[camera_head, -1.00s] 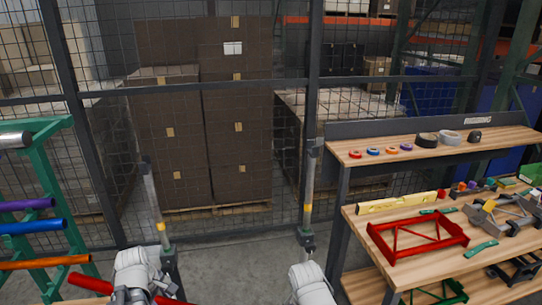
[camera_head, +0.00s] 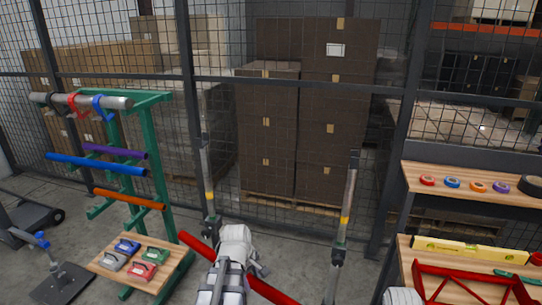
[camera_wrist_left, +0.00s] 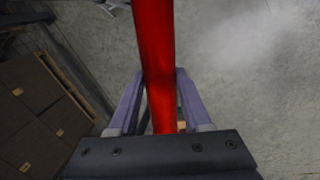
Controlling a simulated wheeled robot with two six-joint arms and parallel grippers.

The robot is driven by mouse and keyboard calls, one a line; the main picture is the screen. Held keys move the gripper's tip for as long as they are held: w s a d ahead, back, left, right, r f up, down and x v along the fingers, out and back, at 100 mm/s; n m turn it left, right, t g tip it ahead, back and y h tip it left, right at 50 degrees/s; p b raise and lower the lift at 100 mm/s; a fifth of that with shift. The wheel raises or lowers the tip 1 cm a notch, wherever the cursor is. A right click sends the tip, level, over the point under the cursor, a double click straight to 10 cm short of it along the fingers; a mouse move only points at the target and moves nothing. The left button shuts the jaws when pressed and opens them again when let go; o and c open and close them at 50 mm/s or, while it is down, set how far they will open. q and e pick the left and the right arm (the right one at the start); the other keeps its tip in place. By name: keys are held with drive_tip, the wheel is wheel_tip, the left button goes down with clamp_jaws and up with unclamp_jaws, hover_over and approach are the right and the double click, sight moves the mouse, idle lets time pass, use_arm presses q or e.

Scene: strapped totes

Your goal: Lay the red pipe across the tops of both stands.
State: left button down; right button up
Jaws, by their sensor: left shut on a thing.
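The red pipe (camera_head: 272,292) slants down to the right in the head view, with its far end left of my left arm. My left gripper (camera_wrist_left: 160,85) is shut on it, with one finger on each side of the pipe in the left wrist view. In the head view my left wrist hides the grip and part of the pipe. The left stand (camera_head: 207,185) and the right stand (camera_head: 346,205) are upright grey posts with yellow bands, beyond the pipe. Their feet are partly hidden or cut off. My right gripper is not in view; only a bit of that arm shows.
A green rack (camera_head: 183,190) at the left holds grey, purple, blue and orange pipes. A low wooden shelf (camera_head: 105,262) there carries several clamp-like tools. A workbench (camera_head: 460,188) stands at the right. A mesh fence and stacked boxes (camera_head: 300,130) close the back.

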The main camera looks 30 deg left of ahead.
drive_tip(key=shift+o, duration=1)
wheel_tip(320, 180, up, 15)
drive_tip(key=p, duration=1.4)
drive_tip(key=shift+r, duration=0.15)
use_arm(q)
drive_tip(key=w+a+r+n+t+y+p, duration=0.1)
drive_tip(key=w+r+t+p, duration=0.2)
drive_tip(key=r, duration=1)
drive_tip(key=w+a+r+n+t+y+p, duration=0.1)
drive_tip(key=w+r+t+p, duration=0.3)
drive_tip(key=r, duration=1)
drive_tip(key=w+a+r+n+t+y+p, duration=0.1)
drive_tip(key=w+r+t+p, duration=0.3)
drive_tip(key=r, duration=1)
drive_tip(key=w+a+n, duration=0.1)
drive_tip(key=w, duration=0.1)
drive_tip(key=shift+w+p, duration=0.35)
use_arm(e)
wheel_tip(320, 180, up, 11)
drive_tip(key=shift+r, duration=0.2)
use_arm(q)
drive_tip(key=shift+w, duration=0.15)
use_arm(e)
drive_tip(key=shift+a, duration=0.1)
